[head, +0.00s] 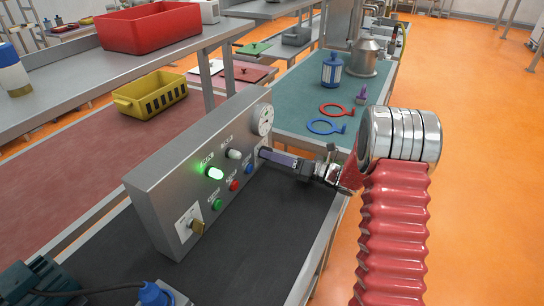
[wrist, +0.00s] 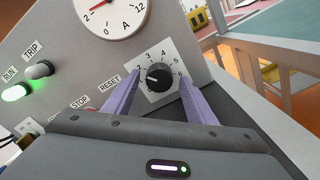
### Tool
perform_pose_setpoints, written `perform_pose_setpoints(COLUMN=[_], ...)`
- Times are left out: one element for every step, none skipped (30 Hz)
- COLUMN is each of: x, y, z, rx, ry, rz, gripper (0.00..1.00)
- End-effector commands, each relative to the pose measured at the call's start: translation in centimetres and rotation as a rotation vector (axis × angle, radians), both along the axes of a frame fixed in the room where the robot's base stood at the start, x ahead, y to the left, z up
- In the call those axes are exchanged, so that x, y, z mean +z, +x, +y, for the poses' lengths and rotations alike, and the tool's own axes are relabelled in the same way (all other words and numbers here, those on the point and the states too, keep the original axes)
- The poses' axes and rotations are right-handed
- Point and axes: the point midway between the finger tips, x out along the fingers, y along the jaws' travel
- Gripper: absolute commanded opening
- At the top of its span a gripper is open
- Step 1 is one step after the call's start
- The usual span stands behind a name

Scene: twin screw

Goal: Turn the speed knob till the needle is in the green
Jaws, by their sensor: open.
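The speed knob (wrist: 158,77) is a small black knob on a white plate numbered around its rim. Its white mark points left, just below the 2. My gripper (wrist: 159,79) is open, with one purple finger on each side of the knob; I see gaps between fingers and knob. In the head view my gripper (head: 264,153) reaches the panel's right end and hides the knob. The round white ammeter (wrist: 108,12) is cut off at the top of the wrist view; its red needle points near 2. No green band shows in the visible part. The gauge also shows in the head view (head: 265,119).
The grey control panel (head: 155,195) stands on a dark bench top (head: 285,225). A lit green RUN lamp (wrist: 17,93), an unlit TRIP lamp (wrist: 40,69) and several buttons sit left of the knob. Blue and red rings (head: 326,127) lie on the green bench behind.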

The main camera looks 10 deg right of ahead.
Motion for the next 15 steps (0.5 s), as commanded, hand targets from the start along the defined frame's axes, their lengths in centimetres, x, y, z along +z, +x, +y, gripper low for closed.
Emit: perform_pose_setpoints(x=[0.0, 0.0, 0.0, 0.0, 0.0, 0.0, 0.0, 0.0, 0.0, 0.0, 0.0, 0.0, -0.1, -0.1, -0.1], y=[-0.3, -0.6, -1.0, -1.2, -1.5, -1.9, -2.3, -2.6, -3.1, -3.4, -3.8, -4.2, -4.5, -4.9, -5.3], z=[-0.6, -0.8, -1.2, -1.6, -2.0, -2.5, -2.9, -3.3, -3.9, -4.3, -4.7, -5.2, -5.6, -6.0, -6.6], rx=[-0.004, -0.004, -0.002, -0.003, -0.003, -0.004, -0.004, -0.004, -0.004, -0.003, -0.004, -0.004, -0.004, -0.004, -0.003], ry=[0.0, 0.0, 0.0, 0.0, 0.001, 0.0, 0.0, 0.0, 0.001, 0.001, 0.0, 0.0, 0.0, 0.0, 0.001], rz=[0.0, 0.001, 0.001, 0.0, -0.001, 0.0, 0.0, 0.001, 0.0, 0.0, 0.001, 0.001, 0.001, 0.001, 0.001], gripper=[0.51, 0.51, 0.51, 0.51, 0.51, 0.51, 0.51, 0.51, 0.51, 0.51, 0.51, 0.51, 0.51, 0.51, 0.51])
